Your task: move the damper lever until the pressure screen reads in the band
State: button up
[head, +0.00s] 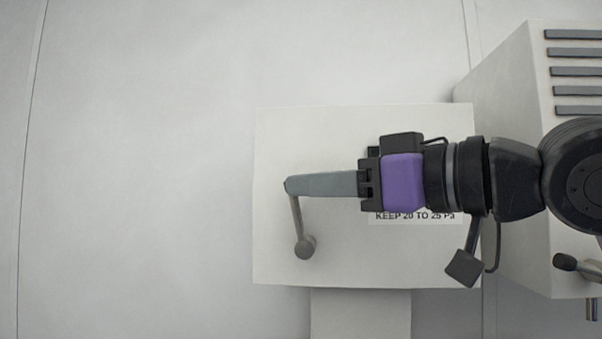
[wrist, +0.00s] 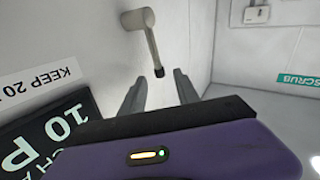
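The damper lever (head: 297,222) is a pale grey arm on a round hub, mounted on a white panel (head: 335,265). In the head view it points up from its hub, and its far end meets my gripper's tip. In the wrist view the lever (wrist: 152,48) has a dark end that lies between my finger tips. My gripper (head: 288,185) is open there, with its two fingers (wrist: 159,76) apart on either side; I cannot tell whether either touches. The dark pressure screen (wrist: 65,128) shows "10 P", partly cut off by my gripper. In the head view my arm hides the screen.
A label (head: 415,216) on the panel reads "KEEP 20 TO 25 Pa". A large white vented cabinet (head: 525,85) stands at the right, beneath my arm. A green "SCRUB" sign (wrist: 298,79) is on the wall in the wrist view. The left wall area is clear.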

jog(key=shift+p+x, duration=0.35)
jog(key=shift+x, duration=1.05)
grip_shut()
dwell(0.4)
